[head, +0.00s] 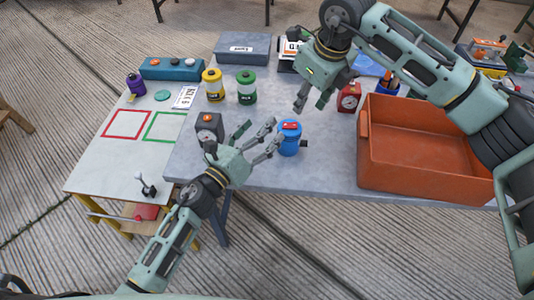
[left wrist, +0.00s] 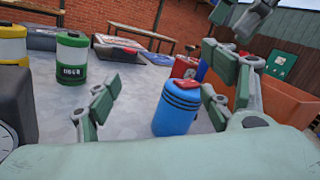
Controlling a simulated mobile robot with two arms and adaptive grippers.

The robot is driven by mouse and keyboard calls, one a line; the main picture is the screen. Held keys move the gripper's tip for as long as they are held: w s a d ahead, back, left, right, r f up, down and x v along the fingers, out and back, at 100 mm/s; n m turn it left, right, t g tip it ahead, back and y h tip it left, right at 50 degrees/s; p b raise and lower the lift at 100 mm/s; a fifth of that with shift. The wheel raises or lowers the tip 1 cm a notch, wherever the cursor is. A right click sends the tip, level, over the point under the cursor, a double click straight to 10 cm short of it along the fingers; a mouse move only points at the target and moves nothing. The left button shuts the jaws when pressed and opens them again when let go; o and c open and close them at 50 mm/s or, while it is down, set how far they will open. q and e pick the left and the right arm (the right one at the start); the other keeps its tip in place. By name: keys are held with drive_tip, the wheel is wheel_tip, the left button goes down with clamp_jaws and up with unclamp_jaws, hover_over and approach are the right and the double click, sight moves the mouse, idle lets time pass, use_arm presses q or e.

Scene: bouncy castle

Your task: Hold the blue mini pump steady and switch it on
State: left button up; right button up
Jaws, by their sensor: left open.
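The blue mini pump (head: 289,143) stands upright on the grey table, with a red switch (head: 291,125) on top and a dark nozzle on its right side. My left gripper (head: 278,137) is open just left of the pump, fingers pointing at it. In the left wrist view the blue pump (left wrist: 176,112) shows between the spread fingers, closer to the right one. Whether a finger touches it I cannot tell. My right gripper (head: 311,103) is open and empty, pointing down above and behind the pump. Part of it shows at the top of the left wrist view.
A large orange crate (head: 425,182) stands right of the pump. A red gauge box (head: 349,97) is behind it. A dark gauge box (head: 209,127) stands behind my left wrist. Yellow (head: 213,85) and green (head: 247,88) canisters stand further back left. The table front is clear.

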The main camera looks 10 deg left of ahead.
sight(293, 139)
use_arm(q)
drive_tip(key=s+f+m, duration=0.1)
drive_tip(key=s+d+f+m+g, duration=0.1)
drive_tip(key=f+m, duration=0.1)
drive_tip(key=s+d+f+m, duration=0.1)
drive_tip(key=s+m, duration=0.1)
drive_tip(key=shift+d+f+g+h, duration=0.2)
drive_tip(key=shift+d+g+h, duration=0.05)
drive_tip(key=shift+g+h, duration=0.05)
drive_tip(key=shift+d+f+m, duration=0.15)
drive_tip(key=shift+d+m, duration=0.1)
drive_tip(key=shift+m, duration=0.05)
drive_tip(key=x, duration=0.7)
drive_tip(key=shift+w+d+f, duration=0.1)
drive_tip(key=shift+w, duration=0.1)
drive_tip(key=shift+c, duration=0.3)
